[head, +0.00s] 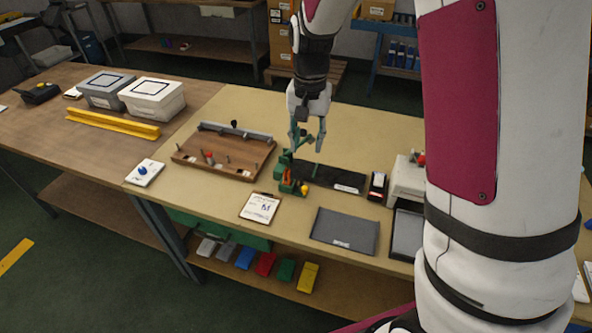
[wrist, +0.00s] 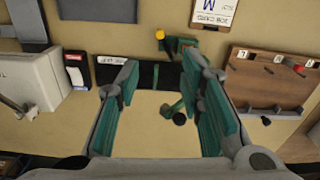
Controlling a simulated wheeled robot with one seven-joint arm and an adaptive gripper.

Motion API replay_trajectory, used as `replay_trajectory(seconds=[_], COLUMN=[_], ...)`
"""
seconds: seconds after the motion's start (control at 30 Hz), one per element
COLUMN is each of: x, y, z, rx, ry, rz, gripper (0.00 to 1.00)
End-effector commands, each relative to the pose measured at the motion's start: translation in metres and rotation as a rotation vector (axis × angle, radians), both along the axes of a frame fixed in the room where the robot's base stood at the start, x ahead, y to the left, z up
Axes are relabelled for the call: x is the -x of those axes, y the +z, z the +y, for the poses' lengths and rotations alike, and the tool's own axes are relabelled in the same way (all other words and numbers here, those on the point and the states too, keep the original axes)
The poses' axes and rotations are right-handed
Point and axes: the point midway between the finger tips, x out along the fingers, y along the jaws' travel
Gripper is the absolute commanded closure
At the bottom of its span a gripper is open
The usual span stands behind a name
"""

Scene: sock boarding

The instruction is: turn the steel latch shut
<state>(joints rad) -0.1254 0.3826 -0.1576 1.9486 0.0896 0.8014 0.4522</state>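My gripper (head: 307,146) is open and empty, its green-padded fingers wide apart in the wrist view (wrist: 160,75). It hangs above the far side of the bench, over the left end of a black strip (head: 338,180). A green fixture (head: 285,172) with an orange part and a yellow knob stands at that end, close below my gripper. A grey steel bar (head: 230,131) with a black knob lies along the far edge of a wooden board (head: 205,160), left of my gripper. I cannot tell for sure which steel part is the latch.
A clipboard (head: 260,207), a dark grey mat (head: 344,231) and a small black box (head: 377,186) lie nearby. A white machine (head: 405,178) stands right, partly behind my arm. Two bins and a yellow beam (head: 113,124) sit left.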

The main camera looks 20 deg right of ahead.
Motion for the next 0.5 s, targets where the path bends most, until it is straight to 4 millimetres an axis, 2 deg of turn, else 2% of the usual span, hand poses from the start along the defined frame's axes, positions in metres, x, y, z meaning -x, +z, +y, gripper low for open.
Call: replay_trajectory(seconds=[0.03, 0.27, 0.5], x=[-0.005, -0.007, -0.006], y=[-0.009, -0.027, -0.069], z=[0.000, 0.000, -0.001], rx=[0.003, 0.006, 0.006], ry=[-0.007, -0.018, -0.019], rz=[0.009, 0.019, 0.021], gripper=[0.65, 0.65, 0.65])
